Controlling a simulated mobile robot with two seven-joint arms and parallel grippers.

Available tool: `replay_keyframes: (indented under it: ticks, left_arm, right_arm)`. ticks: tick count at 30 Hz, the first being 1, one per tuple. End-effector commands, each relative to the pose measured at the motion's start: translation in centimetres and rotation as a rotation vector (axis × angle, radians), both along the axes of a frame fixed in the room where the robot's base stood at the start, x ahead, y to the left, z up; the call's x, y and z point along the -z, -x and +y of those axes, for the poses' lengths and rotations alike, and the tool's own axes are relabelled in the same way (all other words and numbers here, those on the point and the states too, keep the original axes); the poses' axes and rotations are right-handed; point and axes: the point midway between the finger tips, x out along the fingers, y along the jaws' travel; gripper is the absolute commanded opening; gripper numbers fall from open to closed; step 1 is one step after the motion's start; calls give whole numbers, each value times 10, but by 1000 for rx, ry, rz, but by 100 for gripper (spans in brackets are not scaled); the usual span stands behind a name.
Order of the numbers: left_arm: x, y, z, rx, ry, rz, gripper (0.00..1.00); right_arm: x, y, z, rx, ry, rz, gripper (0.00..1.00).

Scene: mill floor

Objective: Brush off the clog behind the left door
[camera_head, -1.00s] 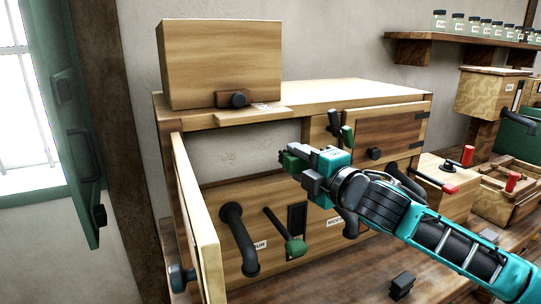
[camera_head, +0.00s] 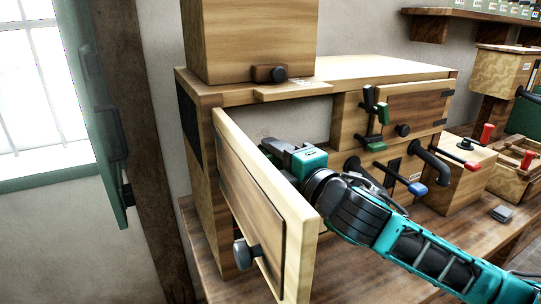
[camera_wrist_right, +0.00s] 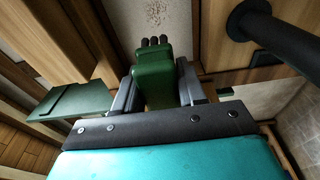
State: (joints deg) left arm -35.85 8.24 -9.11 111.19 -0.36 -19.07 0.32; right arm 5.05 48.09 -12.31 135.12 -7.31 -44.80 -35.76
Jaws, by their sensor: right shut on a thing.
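My left gripper is not in view.
A wooden box (camera_head: 245,40) stands on the cabinet top. Levers with a green handle (camera_head: 383,112) and a blue knob (camera_head: 417,188) stick out right of my gripper, near a dark pipe (camera_head: 430,160). A green shutter (camera_head: 95,110) hangs at the left.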

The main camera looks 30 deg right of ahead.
Motion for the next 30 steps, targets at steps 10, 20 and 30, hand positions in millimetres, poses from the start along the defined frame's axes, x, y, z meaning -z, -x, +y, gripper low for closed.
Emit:
replay_keyframes:
  ticks: [10, 20, 30]
  left_arm:
    - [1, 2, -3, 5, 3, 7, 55]
    - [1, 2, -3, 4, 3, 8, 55]
    - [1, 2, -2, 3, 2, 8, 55]
  right_arm:
    - [-1, -35, -2, -1, -1, -3, 16]
    - [-1, -55, -3, -1, 0, -2, 16]
    - [-1, -56, -3, -2, 0, -1, 16]
